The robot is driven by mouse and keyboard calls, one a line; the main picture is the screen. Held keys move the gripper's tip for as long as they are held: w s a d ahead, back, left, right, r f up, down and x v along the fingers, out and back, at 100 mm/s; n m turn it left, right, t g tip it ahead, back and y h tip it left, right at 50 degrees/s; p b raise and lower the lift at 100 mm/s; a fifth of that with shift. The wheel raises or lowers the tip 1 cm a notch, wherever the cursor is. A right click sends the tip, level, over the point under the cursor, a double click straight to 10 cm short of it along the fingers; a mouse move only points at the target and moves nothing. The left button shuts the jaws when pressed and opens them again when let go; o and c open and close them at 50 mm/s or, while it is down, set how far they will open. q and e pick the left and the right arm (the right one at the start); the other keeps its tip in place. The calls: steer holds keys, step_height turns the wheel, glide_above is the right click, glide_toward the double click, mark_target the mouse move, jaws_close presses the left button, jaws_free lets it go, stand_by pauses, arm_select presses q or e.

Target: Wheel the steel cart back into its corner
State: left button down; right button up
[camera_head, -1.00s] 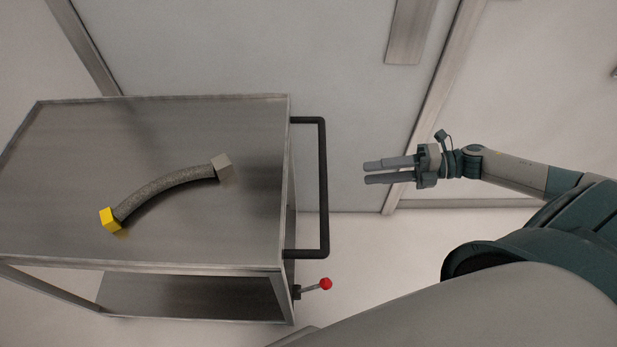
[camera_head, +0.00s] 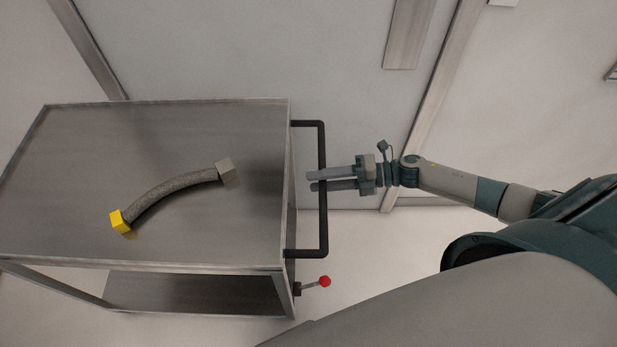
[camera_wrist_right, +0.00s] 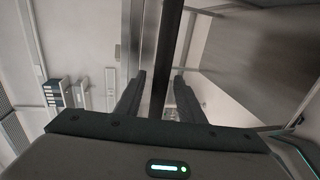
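The steel cart (camera_head: 80,130) stands at the left in the head view, with a flat top and a lower shelf (camera_head: 190,290). Its black handle (camera_head: 323,225) sticks out on the right side and also shows in the right wrist view (camera_wrist_right: 165,50). My right gripper (camera_head: 312,181) is at the handle, its fingers reaching across the bar. In the right wrist view, the bar runs between the two spread fingers (camera_wrist_right: 157,80), with a gap on both sides. The gripper is open. My left gripper is not in view.
A curved grey hose (camera_head: 170,190) with a yellow end and a grey end lies on the cart top. A lever with a red knob (camera_head: 325,281) sticks out below the handle. A pale wall (camera_head: 250,50) stands behind the cart.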

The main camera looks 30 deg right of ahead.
steer(key=shift+p+x, duration=0.35)
steer(key=shift+x, duration=1.3)
steer(key=shift+c, duration=0.3)
jaws_close()
steer(key=shift+a, duration=0.1)
